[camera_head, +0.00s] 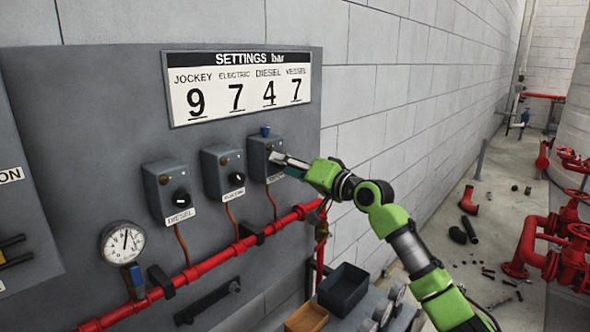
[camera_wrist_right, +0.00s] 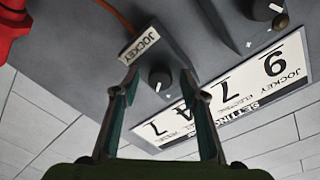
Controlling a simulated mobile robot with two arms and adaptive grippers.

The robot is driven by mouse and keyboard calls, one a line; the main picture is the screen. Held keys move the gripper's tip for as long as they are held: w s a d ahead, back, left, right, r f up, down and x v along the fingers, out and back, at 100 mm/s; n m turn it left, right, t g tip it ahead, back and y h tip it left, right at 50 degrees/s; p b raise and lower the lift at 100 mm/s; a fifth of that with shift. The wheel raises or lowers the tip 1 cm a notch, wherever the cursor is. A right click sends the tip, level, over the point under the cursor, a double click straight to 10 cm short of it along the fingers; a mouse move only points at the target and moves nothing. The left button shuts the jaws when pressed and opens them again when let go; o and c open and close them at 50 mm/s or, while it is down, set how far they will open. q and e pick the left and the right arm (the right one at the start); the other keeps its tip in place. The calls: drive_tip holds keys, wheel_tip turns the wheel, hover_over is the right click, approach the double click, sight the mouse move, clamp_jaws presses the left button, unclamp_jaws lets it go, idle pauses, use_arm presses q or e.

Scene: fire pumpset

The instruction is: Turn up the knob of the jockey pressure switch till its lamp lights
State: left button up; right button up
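The jockey pressure switch (camera_head: 258,152) is the rightmost of three grey boxes on the panel, with a blue part on top. In the right wrist view its JOCKEY label (camera_wrist_right: 139,45) and black knob (camera_wrist_right: 159,78) show upside down. My right gripper (camera_head: 277,164) is at the front of this box. In the wrist view the right gripper (camera_wrist_right: 157,77) has its fingers apart, one on each side of the knob; contact cannot be told. I cannot make out the lamp's state. The settings board (camera_head: 239,87) reads jockey 9. My left gripper is not in view.
The middle switch (camera_head: 222,170) and the diesel switch (camera_head: 173,190) are to the left, with dull brown lamps. A red pipe (camera_head: 195,273) runs below. A gauge (camera_head: 122,242) sits at lower left. A dark bin (camera_head: 343,289) stands below the gripper. Red pipework is at far right.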

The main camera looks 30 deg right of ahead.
drive_tip(key=v, duration=1.2)
drive_tip(key=shift+w, duration=0.1)
idle(0.4)
drive_tip(key=w+a+n+y+p, duration=0.1)
drive_tip(key=w+a+n+p, duration=0.1)
drive_tip(key=w+n, duration=0.6)
drive_tip(key=x, duration=0.3)
drive_tip(key=shift+w, duration=0.3)
idle(0.5)
drive_tip(key=shift+a+r, duration=0.1)
